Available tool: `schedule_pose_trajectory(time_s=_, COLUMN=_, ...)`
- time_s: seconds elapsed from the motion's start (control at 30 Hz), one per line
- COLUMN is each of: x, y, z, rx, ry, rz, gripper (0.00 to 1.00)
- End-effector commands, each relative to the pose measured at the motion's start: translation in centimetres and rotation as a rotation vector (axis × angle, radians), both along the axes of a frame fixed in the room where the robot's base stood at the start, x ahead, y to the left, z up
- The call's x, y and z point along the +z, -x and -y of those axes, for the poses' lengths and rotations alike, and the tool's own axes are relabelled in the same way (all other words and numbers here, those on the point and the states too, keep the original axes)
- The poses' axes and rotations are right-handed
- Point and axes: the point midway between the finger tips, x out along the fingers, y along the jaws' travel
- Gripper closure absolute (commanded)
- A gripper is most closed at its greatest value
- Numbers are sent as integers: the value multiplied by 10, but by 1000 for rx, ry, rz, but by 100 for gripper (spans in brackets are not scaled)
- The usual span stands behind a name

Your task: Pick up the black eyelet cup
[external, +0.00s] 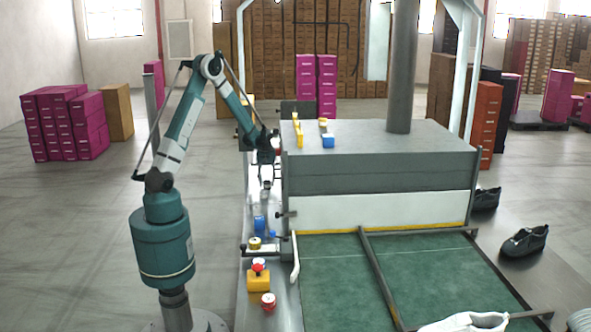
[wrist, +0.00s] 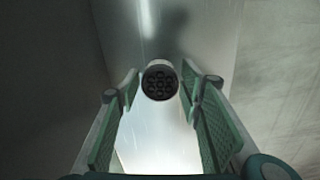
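The black eyelet cup (wrist: 160,77) shows in the wrist view as a small round cup with a pale rim and a dark face full of holes. It stands on a shiny metal surface (wrist: 150,140). My gripper (wrist: 162,90) is open, with its green-padded fingers on either side of the cup. A gap shows between the cup and each finger. In the external view my gripper (external: 266,160) points down over the narrow metal ledge left of the grey machine.
The grey machine housing (external: 380,160) stands close to the right of my gripper. Nearer along the ledge are a blue block (external: 260,224), a yellow block with a red knob (external: 258,281) and a red-and-white cap (external: 268,301). Open floor lies to the left.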

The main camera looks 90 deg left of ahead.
Motion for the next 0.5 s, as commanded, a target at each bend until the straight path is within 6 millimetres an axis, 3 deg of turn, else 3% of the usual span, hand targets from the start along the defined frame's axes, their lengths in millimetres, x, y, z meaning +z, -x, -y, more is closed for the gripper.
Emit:
schedule_pose_trajectory(time_s=0.17, x=0, y=0, z=0, rx=0, ry=0, rz=0, gripper=85)
schedule_pose_trajectory(time_s=0.5, x=2, y=0, z=0, rx=0, ry=0, rz=0, gripper=85)
